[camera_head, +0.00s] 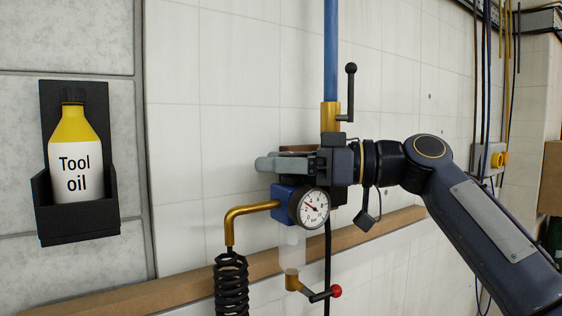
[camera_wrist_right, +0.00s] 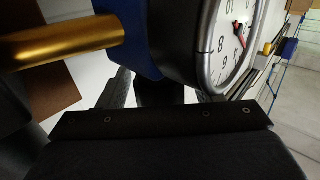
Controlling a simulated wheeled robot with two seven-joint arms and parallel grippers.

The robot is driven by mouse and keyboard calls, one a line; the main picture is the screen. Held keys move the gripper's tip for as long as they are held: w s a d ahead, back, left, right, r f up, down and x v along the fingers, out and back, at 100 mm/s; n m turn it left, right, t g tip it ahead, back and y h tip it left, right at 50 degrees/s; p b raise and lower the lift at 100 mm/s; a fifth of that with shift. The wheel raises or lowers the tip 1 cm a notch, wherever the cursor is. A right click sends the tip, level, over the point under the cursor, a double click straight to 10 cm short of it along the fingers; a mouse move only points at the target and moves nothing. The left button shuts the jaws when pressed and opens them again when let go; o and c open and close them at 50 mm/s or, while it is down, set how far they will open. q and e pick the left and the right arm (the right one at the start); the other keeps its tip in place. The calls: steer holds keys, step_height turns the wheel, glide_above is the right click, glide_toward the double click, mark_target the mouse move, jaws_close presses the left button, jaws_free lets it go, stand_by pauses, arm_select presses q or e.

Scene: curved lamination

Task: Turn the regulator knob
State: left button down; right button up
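The regulator has a blue body (camera_head: 284,197) with a round white pressure gauge (camera_head: 310,208) on its front. In the right wrist view the blue body (camera_wrist_right: 142,35) and part of the gauge (camera_wrist_right: 232,40) fill the top. My right gripper (camera_head: 272,162) reaches in from the right, just above the blue body. Its fingers lie level and hide most of the knob in the head view. In the right wrist view the dark knob (camera_wrist_right: 160,93) is between my two separated fingertips, with a narrow gap seeming to show beside it. My left gripper is out of view.
A blue pipe (camera_head: 331,50) with a brass valve and black lever (camera_head: 350,90) rises just behind my right gripper. A brass elbow pipe (camera_head: 245,209) leads to a black coiled hose (camera_head: 231,285). A red-tipped drain lever (camera_head: 336,291) hangs below. Tool oil (camera_head: 75,155) sits in a wall holder.

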steer(key=s+d+b, duration=0.1)
steer(key=d+b, duration=0.1)
steer(key=d, duration=0.5)
steer(key=shift+d, duration=0.35)
